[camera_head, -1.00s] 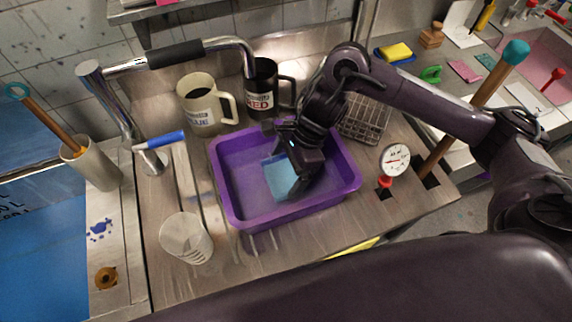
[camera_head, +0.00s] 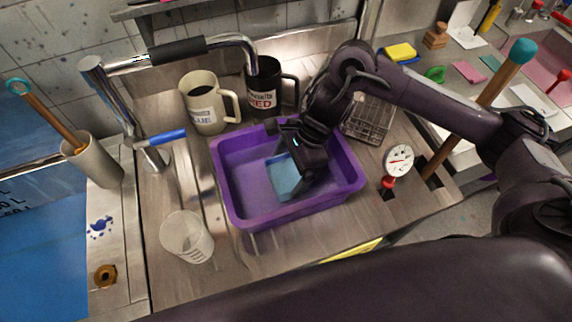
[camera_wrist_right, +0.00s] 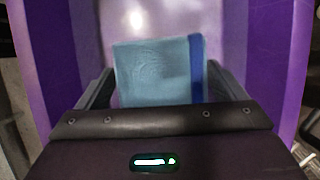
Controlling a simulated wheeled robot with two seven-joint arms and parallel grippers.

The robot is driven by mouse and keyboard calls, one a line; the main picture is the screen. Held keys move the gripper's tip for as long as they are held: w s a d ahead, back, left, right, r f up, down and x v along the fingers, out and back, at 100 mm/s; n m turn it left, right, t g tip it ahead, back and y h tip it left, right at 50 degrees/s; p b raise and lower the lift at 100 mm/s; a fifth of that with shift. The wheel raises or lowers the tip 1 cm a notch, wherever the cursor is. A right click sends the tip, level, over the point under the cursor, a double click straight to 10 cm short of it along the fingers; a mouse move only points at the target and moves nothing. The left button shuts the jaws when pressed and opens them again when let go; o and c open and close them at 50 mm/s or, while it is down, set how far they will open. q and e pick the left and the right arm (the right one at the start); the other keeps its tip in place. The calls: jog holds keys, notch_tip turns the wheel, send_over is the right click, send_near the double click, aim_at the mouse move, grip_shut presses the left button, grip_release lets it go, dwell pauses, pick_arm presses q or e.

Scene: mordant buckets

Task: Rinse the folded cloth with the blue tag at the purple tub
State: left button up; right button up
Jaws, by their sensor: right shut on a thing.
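The purple tub (camera_head: 250,218) stands on the steel counter, and its inside fills most of the right wrist view (camera_wrist_right: 275,60). The folded cloth (camera_head: 283,180) is light blue and is down inside the tub. In the right wrist view the cloth (camera_wrist_right: 155,70) shows a dark blue tag (camera_wrist_right: 196,70) along its right side. My right gripper (camera_head: 298,172) reaches down into the tub and is shut on the cloth, with a finger on either side of it. The cloth's near end is hidden by the gripper body. My left gripper is not in view.
A cream mug (camera_head: 203,108) and a black mug (camera_head: 262,92) stand behind the tub. A clear beaker (camera_head: 187,238) stands at its front left. A faucet (camera_head: 110,100) with a blue lever is at left. A wire rack (camera_head: 368,122) and a dial gauge (camera_head: 398,160) are at right.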

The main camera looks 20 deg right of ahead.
jog(key=shift+s+d, duration=0.2)
jog(key=shift+w+a, duration=0.1)
jog(key=shift+w+a, duration=0.5)
jog(key=shift+s, duration=0.1)
